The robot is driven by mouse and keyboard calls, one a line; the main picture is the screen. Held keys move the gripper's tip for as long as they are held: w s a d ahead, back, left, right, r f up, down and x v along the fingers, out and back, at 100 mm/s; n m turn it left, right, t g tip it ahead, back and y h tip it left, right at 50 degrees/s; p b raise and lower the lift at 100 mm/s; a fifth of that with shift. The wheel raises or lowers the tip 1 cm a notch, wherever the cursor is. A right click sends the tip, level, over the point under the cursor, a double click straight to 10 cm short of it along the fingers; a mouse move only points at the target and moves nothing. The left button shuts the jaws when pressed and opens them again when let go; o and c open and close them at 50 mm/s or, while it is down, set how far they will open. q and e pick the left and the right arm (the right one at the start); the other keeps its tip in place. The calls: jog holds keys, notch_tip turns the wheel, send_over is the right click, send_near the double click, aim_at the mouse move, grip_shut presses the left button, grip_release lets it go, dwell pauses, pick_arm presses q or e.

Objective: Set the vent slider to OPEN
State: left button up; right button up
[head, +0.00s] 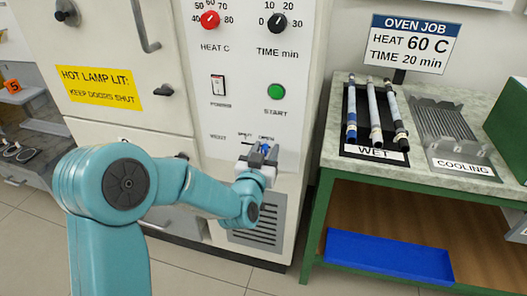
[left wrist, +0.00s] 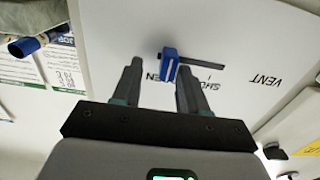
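The vent slider's blue knob (left wrist: 169,65) sits at the OPEN end of its dark slot (left wrist: 203,65) in the left wrist view, where the panel appears upside down. The empty slot runs from it toward the SHUT label (left wrist: 209,97). In the head view the knob (head: 265,148) is partly hidden by my left gripper (head: 261,157), which is at the vent on the white panel. My left gripper (left wrist: 160,68) is open, with a finger on either side of the knob's position. My right gripper is not in view.
Above the vent are a power switch (head: 218,86), a green START button (head: 276,92), a red heat dial (head: 210,19) and a black time dial (head: 276,23). A grille (head: 258,228) lies below. At right, a bench (head: 345,171) holds several rods and a cooling rack (head: 447,125).

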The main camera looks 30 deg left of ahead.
pick_arm(q)
jog(key=shift+a, duration=0.1)
jog(key=shift+s, duration=0.15)
jog(key=b+v, duration=1.2)
jog(key=v, duration=0.4)
